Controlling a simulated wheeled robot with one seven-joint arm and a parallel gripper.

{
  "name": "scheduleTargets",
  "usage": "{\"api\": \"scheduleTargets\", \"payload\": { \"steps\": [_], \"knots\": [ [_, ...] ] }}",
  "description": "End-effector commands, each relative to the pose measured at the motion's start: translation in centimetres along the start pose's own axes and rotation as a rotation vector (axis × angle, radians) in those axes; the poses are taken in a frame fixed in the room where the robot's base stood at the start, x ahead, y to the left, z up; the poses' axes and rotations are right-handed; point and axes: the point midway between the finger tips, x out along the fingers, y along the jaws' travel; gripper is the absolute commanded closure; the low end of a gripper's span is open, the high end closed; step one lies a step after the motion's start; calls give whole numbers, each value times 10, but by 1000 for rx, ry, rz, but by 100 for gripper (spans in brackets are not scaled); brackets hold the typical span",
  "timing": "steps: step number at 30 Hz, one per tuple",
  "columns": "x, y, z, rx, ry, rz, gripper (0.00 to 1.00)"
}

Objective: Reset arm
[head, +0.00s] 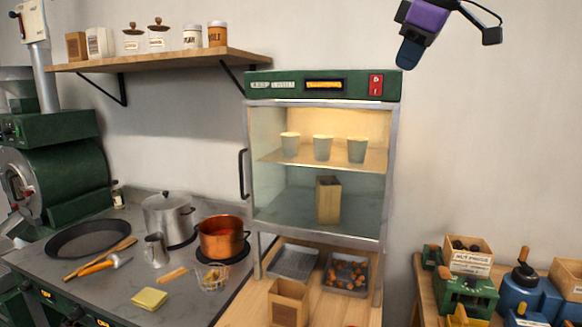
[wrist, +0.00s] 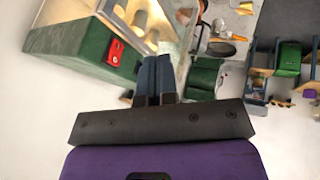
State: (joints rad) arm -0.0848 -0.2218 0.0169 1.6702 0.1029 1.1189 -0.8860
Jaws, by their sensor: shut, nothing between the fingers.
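My gripper (head: 409,52) hangs high at the upper right of the head view, in front of the bare wall and above the right side of the warming cabinet (head: 325,87). In the wrist view my gripper (wrist: 155,62) has its two dark fingers side by side, shut with nothing between them. It is apart from every object. The cabinet's green top with a red switch (wrist: 116,52) shows at the upper left of the wrist view. Three paper cups (head: 322,147) stand on the cabinet's upper shelf. A brown paper bag (head: 328,199) stands on its lower level.
Under the cabinet are a tray of chestnuts (head: 347,273), an empty tray (head: 293,263) and an open paper bag (head: 288,303). A stove with a copper pot (head: 221,238) is left. A side table with a nut box (head: 468,257) is right. The wall around my gripper is clear.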

Motion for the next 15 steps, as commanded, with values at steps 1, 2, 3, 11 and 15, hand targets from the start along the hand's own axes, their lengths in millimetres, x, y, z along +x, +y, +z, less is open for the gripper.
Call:
{"api": "scheduleTargets", "payload": {
  "steps": [1,2,3,11,15],
  "knots": [
    [-1,-13,17,55,-12,3,100],
    [0,-22,28,95,-20,4,100],
    [2,-34,43,153,-31,7,100],
    [24,-121,147,540,-100,36,100],
    [42,-168,199,726,-131,57,100]
  ]
}}
